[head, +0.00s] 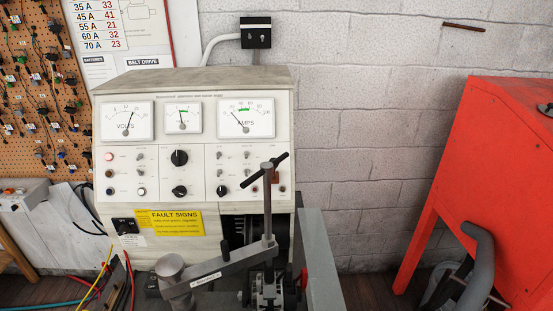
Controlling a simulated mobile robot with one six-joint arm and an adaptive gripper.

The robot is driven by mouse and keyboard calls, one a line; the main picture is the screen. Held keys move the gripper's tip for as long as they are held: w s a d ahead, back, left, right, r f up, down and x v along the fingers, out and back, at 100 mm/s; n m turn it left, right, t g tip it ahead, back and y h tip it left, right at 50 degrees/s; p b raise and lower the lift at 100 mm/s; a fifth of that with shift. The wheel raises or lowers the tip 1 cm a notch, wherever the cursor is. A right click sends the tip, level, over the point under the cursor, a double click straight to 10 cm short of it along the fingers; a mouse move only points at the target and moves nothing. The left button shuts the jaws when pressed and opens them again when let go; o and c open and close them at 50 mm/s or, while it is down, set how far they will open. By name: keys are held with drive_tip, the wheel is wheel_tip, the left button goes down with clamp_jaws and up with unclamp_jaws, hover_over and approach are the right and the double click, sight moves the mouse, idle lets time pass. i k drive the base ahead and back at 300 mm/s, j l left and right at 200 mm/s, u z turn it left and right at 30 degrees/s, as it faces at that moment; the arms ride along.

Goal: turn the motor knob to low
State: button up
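A cream-coloured alternator test bench (205,85) stands against the wall, with three dial meters above a panel of switches and knobs. A large black knob (179,157) is at the panel's upper middle. A second black knob (180,191) is below it, and a smaller black knob (222,191) is to the right. The labels are too small to read, so I cannot tell which is the motor knob or its setting. A black switch plate (125,226) is at the lower left, beside the yellow fault signs label (169,222). My gripper is not in view.
A metal clamp with an upright T-handle (267,200) and a long grey lever (222,271) stands before the bench's lower front. Coloured cables (95,275) lie at lower left. A red cabinet (500,150) and a grey curved hose (480,262) are at right.

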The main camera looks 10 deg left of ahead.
sight(181, 191)
drive_tip(key=u, duration=1.4)
drive_tip(key=i+j+u, duration=0.1)
drive_tip(key=j, duration=0.3)
drive_tip(key=i+j+u, duration=0.1)
drive_tip(key=j, duration=0.25)
drive_tip(key=i+j+u, duration=0.1)
drive_tip(key=j, duration=0.25)
drive_tip(key=i, duration=0.05)
